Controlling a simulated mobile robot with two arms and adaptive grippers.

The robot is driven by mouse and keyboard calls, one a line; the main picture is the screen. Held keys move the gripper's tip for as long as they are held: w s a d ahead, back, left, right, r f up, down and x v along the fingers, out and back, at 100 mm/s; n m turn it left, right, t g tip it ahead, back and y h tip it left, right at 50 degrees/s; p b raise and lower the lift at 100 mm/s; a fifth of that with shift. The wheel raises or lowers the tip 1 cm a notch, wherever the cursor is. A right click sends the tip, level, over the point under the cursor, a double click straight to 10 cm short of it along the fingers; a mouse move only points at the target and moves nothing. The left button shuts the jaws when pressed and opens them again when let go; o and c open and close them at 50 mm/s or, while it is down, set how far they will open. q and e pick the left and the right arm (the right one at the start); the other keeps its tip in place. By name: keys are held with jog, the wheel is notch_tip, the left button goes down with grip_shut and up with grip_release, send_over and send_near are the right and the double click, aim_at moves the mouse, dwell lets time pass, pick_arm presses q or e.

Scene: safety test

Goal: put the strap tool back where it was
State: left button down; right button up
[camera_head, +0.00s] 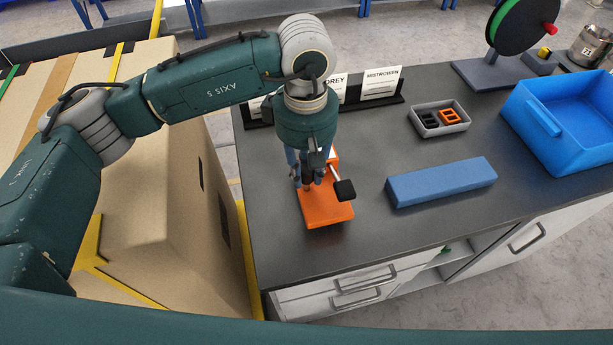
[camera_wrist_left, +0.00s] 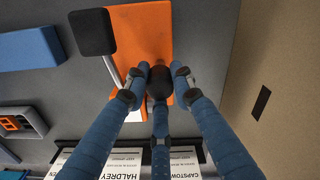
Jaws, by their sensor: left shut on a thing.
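The strap tool (camera_head: 328,211) has a flat orange body, a pale metal lever and a black lever pad (camera_head: 345,190). It is at the left part of the dark bench top, and I cannot tell whether it touches the surface. My left gripper (camera_head: 308,182) points down over it, shut on its dark knob. In the left wrist view, three blue fingers close around the knob (camera_wrist_left: 160,84) on the orange body (camera_wrist_left: 144,40); the black pad (camera_wrist_left: 92,32) sticks out to the left. The fingers hide part of the body. My right gripper is not in view.
White name cards (camera_head: 382,83) stand in a black rack behind my left gripper. A blue block (camera_head: 441,182), a grey tray (camera_head: 455,129) with small parts and a blue bin (camera_head: 565,125) are to the right. A large carton (camera_head: 178,200) stands left. Front-middle bench is clear.

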pick_arm(q)
notch_tip(320, 180, down, 3)
jog(key=shift+f, duration=0.1)
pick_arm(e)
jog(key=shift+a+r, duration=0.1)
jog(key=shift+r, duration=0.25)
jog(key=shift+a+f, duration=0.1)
pick_arm(q)
jog(key=shift+f, duration=0.1)
jog(key=c, duration=1.5)
grip_release()
jog(key=shift+o, duration=0.2)
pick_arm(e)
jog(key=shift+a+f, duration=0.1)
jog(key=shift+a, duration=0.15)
